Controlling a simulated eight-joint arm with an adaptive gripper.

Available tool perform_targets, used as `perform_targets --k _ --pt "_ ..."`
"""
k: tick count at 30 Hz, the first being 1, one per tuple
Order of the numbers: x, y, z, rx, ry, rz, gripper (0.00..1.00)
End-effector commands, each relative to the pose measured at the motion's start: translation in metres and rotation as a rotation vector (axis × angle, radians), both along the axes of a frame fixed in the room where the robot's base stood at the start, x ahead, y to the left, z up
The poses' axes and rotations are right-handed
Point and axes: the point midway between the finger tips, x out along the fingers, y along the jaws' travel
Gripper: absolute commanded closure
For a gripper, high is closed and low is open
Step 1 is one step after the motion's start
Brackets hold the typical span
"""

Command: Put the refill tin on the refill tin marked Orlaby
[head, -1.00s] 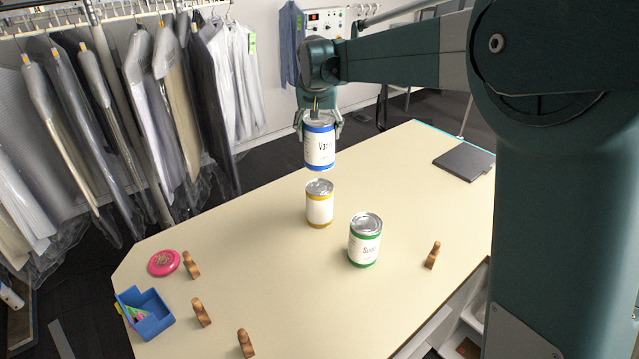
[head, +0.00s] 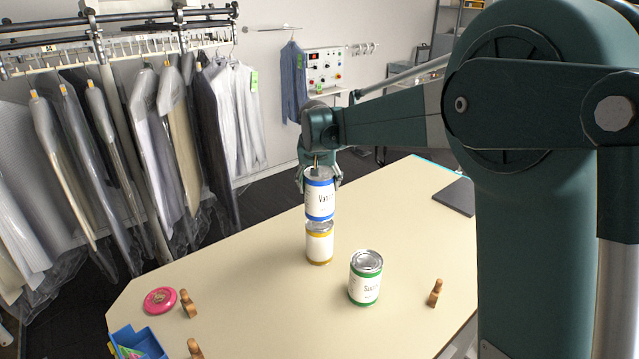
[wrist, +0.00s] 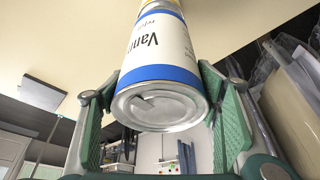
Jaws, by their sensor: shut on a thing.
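My gripper (head: 319,182) is shut on a white refill tin with blue bands (head: 320,200), its label starting "Vann" in the wrist view (wrist: 160,48). I hold it upright by its upper part. Directly below it a white tin with yellow bands (head: 319,246) stands upright on the table; its label is too small to read. Part of its silver lid shows under the held tin, and I cannot tell whether they touch. A white tin with green bands (head: 365,281), its label starting "Su", stands upright to the right, apart from both.
The cream table (head: 240,270) is mostly clear around the tins. Small wooden pieces (head: 435,293), a pink disc (head: 160,300) and a blue tray (head: 138,343) lie away from them. A dark flat pad (head: 456,196) lies at the far right. Garments (head: 160,150) hang behind on the left.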

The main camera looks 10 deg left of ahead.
Motion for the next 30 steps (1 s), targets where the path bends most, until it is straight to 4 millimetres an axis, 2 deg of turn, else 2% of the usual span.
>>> perform_targets --k 5,18,30 --pt "0.0 0.0 -0.003 0.0 0.0 0.0 0.69" --pt "0.0 0.0 -0.039 0.0 -0.001 0.0 0.69" --pt "0.0 0.0 -0.042 0.0 0.0 0.0 0.69"
